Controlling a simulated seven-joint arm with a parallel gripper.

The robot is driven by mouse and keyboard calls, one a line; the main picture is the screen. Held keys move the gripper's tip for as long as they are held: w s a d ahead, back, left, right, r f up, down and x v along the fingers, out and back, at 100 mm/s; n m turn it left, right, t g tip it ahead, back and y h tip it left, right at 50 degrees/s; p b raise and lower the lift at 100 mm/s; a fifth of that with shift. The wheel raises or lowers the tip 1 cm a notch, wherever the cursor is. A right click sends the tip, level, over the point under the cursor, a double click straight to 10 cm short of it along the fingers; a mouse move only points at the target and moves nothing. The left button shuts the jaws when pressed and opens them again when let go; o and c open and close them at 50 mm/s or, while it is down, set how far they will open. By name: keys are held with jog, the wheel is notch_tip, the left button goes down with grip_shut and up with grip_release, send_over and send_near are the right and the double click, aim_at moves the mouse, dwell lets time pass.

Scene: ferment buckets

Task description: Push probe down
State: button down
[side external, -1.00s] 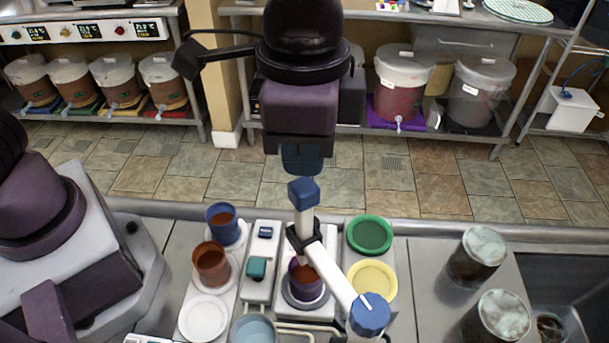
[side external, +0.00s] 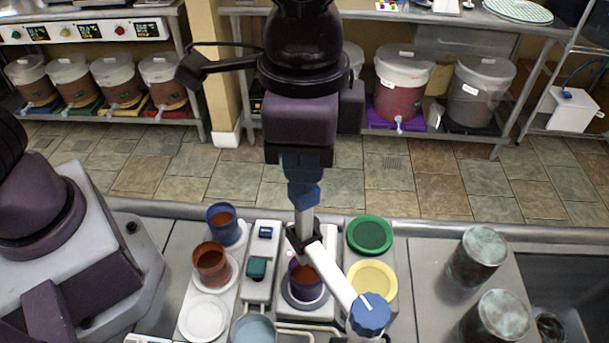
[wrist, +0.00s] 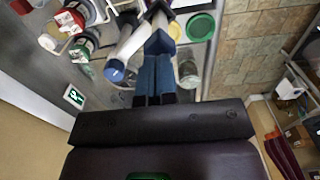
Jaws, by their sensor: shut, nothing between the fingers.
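The probe is an upright rod with a blue cap (side external: 305,196), held by a black clamp on a white arm with a blue knob (side external: 369,313). Its lower end reaches toward a purple cup (side external: 306,284) of brown liquid; the tip is hidden. My gripper (side external: 304,178) is shut and empty, pointing down at the cap's top. In the side view the fingertips meet or overlap the cap; contact is unclear. In the wrist view, my gripper's blue fingers (wrist: 155,62) are side by side, right at the blue cap (wrist: 161,42).
A blue cup (side external: 222,217) and an orange-brown cup (side external: 211,264) stand left. Green (side external: 370,235) and yellow (side external: 372,281) round lids lie right of the probe. Two frosted jars (side external: 477,256) (side external: 495,318) stand farther right. The counter between lids and jars is clear.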

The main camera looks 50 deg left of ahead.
aim_at(304, 203)
jog(key=shift+f, duration=3.25)
jog(key=shift+r, duration=2.5)
